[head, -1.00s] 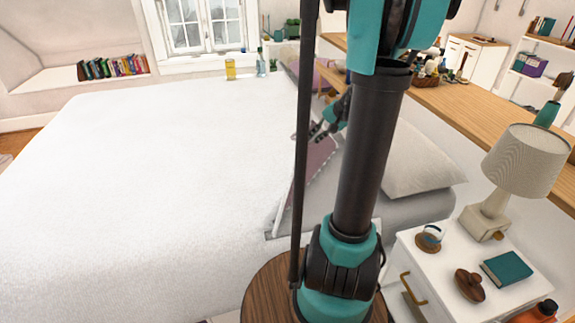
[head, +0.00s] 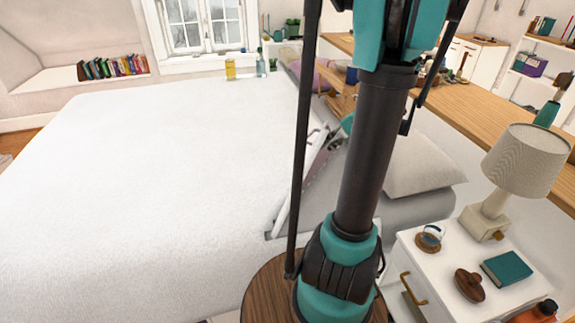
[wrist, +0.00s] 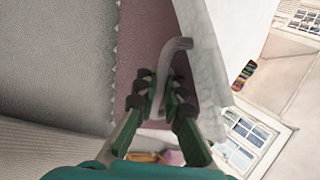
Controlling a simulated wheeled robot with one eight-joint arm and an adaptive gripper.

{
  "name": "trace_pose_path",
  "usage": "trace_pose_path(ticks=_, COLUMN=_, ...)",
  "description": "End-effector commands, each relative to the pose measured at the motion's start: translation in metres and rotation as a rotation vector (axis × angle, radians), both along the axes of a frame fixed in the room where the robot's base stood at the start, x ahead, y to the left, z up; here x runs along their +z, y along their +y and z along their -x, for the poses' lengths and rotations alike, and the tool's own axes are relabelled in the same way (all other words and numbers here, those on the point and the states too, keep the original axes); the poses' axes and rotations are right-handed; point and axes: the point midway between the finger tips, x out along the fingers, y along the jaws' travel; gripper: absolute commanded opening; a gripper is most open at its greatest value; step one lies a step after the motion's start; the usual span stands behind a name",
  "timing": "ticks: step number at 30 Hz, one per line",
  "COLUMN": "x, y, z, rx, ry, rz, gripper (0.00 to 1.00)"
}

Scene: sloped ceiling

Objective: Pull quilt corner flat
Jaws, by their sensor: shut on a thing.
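The white quilt (head: 170,170) covers most of the bed. Near the pillow end its edge is raised, with a narrow strip of mauve (head: 318,178) showing; that mauve also shows in the wrist view (wrist: 136,50), beside white quilt (wrist: 240,30). My gripper (head: 334,140) is above the bed at this raised part, partly hidden behind my arm in the head view. In the wrist view my gripper (wrist: 160,98) is shut on a curled grey-white piece of the quilt corner (wrist: 165,62), which sticks out past the fingertips.
A pillow (head: 418,165) lies right of my arm on the grey sheet (head: 400,208). A nightstand (head: 440,265) with a lamp (head: 520,165), book and small items stands at the right. A long wooden ledge (head: 470,110) runs behind the pillow. Bottles (head: 230,69) stand beyond the bed.

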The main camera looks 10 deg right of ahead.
Motion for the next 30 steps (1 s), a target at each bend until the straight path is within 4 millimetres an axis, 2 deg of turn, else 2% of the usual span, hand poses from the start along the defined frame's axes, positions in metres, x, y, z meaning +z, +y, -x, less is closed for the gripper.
trace_pose_path(ticks=3, x=-0.002, y=-0.005, z=0.006, rx=-0.001, ry=-0.014, rz=-0.012, gripper=0.0)
trace_pose_path(ticks=13, x=-0.003, y=-0.006, z=0.007, rx=0.001, ry=-0.02, rz=-0.019, gripper=0.0)
trace_pose_path(ticks=22, x=-0.013, y=-0.023, z=0.023, rx=-0.002, ry=-0.064, rz=-0.062, gripper=0.0)
trace_pose_path(ticks=30, x=-0.014, y=-0.024, z=0.026, rx=0.001, ry=-0.07, rz=-0.068, gripper=0.0)
